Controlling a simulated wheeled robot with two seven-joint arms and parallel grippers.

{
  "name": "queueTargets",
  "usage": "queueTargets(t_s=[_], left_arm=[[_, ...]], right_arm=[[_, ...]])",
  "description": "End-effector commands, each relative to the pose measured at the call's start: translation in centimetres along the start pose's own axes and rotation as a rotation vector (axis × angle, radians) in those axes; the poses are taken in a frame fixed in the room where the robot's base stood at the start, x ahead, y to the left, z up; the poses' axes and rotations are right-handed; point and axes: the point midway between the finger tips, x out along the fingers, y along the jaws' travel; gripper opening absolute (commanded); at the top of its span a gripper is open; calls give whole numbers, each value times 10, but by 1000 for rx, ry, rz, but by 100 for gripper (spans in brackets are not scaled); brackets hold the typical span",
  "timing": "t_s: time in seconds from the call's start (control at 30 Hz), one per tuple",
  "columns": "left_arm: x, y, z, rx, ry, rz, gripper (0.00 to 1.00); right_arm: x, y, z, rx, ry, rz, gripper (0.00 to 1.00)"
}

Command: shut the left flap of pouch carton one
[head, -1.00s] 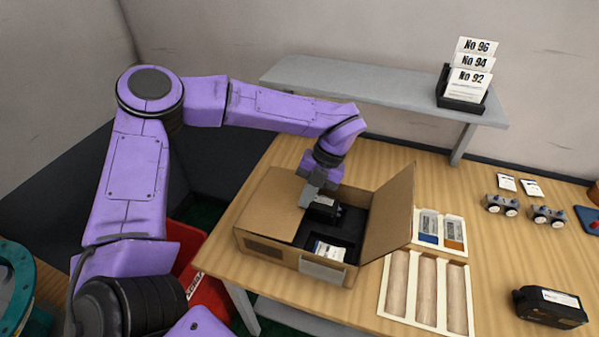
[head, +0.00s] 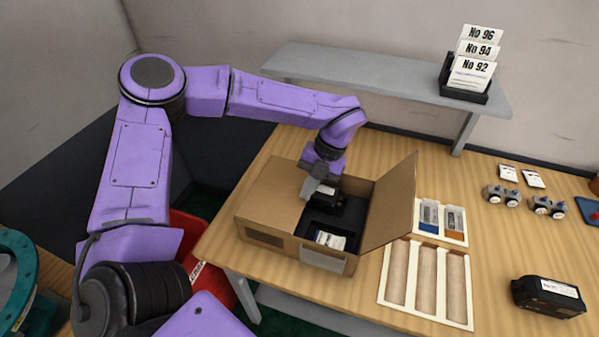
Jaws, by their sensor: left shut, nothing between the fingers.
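The brown pouch carton (head: 278,245) stands on the wooden table. Its left flap (head: 270,195) lies folded inward, roughly level, over the left half of the opening. The right flap (head: 392,205) stands up, leaning outward. Inside the open right half are a black item (head: 325,203) and a white-and-blue pouch (head: 330,240) in a dark insert. My left gripper (head: 308,194) is shut and empty, pointing down at the free edge of the left flap. Whether it touches the flap is hard to tell. My right gripper is not in view.
A wooden tray (head: 380,295) with empty slots and a smaller tray with blue and orange packs (head: 430,215) lie right of the carton. A black device (head: 548,297) lies at far right. A grey shelf (head: 380,80) with a card holder (head: 465,90) spans the back.

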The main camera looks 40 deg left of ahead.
Motion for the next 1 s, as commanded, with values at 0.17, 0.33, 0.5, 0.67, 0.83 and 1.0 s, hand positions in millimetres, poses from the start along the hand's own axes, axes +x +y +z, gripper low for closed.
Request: queueTargets(t_s=[0.17, 0.33, 0.5, 0.67, 0.83, 1.0], left_arm=[[-12, 4, -3, 0, -1, 0, 0], [-24, 7, -6, 0, -2, 0, 0], [-60, 15, -15, 3, -5, 1, 0], [-96, 6, -12, 2, -9, 0, 0], [-132, 4, -12, 1, -5, 1, 0], [-146, 3, -14, 4, -3, 1, 0]], right_arm=[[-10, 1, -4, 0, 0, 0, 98], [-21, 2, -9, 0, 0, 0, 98], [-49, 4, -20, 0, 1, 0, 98], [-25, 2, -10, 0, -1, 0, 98], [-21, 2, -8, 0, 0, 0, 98], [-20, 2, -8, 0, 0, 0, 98]])
